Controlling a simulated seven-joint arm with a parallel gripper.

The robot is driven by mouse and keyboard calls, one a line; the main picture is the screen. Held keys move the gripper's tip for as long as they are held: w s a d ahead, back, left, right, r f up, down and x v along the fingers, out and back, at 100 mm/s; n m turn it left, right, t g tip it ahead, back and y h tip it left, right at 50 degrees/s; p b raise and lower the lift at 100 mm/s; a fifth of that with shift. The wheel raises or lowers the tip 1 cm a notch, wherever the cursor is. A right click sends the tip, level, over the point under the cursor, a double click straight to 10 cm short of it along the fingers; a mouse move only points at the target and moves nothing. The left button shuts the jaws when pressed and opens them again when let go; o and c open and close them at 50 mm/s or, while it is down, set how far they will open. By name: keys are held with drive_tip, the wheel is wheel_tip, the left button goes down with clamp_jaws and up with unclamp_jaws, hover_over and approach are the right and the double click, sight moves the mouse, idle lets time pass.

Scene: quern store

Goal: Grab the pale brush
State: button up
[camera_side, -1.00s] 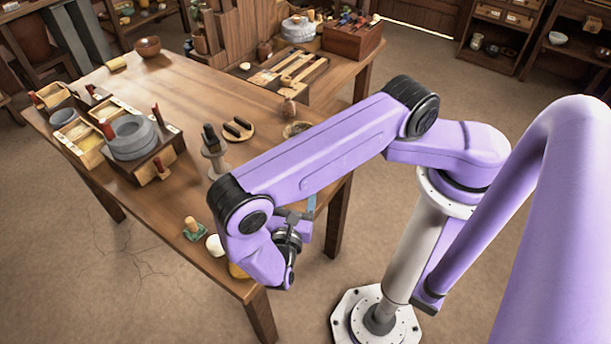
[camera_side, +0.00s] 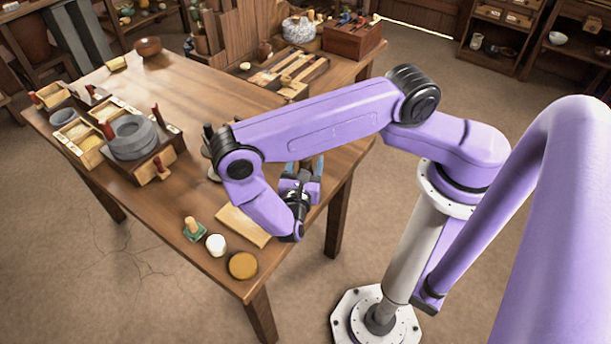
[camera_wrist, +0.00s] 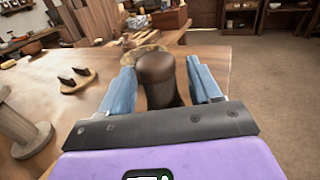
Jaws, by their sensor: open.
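My gripper (camera_side: 304,168) is open near the table's right edge, its blue fingers pointing away from the side camera. In the wrist view my gripper (camera_wrist: 160,76) has a dark brown, round-topped upright thing (camera_wrist: 157,72) between its fingers. That thing's lower part is hidden by the gripper, and I cannot tell whether the fingers touch it. A pale tan, rough-looking round thing (camera_wrist: 145,52) lies just beyond it on the table. I cannot tell whether either is the pale brush. The arm hides this spot in the side view.
A pale board (camera_side: 243,226), a white round thing (camera_side: 215,244), a yellow disc (camera_side: 242,266) and a green-based peg (camera_side: 193,229) are near the front edge. A wooden spool stand (camera_wrist: 22,132) and an oval board (camera_wrist: 78,82) are left of the gripper. The quern (camera_side: 131,138) is farther left.

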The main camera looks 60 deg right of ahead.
drive_tip(key=shift+c, duration=0.3)
drive_tip(key=c, duration=1)
